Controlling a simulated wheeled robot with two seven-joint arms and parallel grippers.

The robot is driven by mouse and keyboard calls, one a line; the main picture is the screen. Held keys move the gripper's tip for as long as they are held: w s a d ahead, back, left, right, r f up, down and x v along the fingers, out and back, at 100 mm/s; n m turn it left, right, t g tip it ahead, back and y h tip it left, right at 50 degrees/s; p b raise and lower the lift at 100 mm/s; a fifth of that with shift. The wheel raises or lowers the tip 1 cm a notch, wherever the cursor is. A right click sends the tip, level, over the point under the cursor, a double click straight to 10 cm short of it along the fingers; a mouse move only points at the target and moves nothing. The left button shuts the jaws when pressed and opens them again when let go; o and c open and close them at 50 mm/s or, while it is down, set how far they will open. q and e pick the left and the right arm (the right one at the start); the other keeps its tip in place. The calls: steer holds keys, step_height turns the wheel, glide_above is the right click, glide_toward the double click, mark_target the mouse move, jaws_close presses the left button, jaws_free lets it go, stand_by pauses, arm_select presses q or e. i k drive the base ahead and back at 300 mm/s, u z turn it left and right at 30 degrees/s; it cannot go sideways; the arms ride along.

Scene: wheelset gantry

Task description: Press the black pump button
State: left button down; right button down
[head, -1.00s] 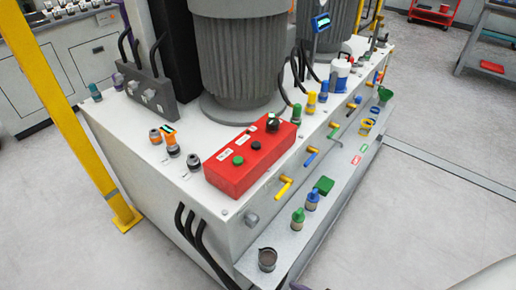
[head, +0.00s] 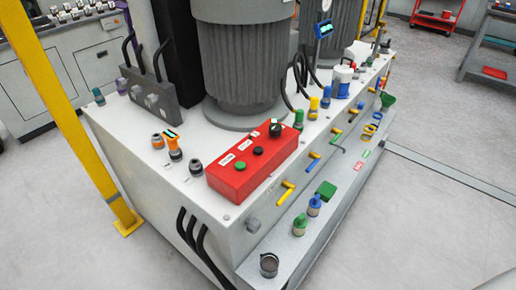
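The red control box (head: 237,179) sits on the front corner of the white cabinet top. On its upper face is a small round black button (head: 258,151) in the middle. A green button (head: 240,165) is to its left, and a larger black knob (head: 276,130) is to its right. Small white labels lie behind the buttons, too small to read. Nothing touches or covers the black button. Neither of my grippers shows in the head view.
A big grey ribbed motor (head: 241,62) stands behind the box. Orange and grey connectors (head: 174,149) are at its left. Yellow-handled valves (head: 287,187) and a ledge with bottles (head: 300,225) line the front. A yellow post (head: 75,125) stands at left. The floor at right is open.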

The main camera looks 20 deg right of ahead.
mark_target(257, 150)
steer(key=u, duration=1.85)
steer(key=i, duration=1.4)
steer(key=z, duration=2.8)
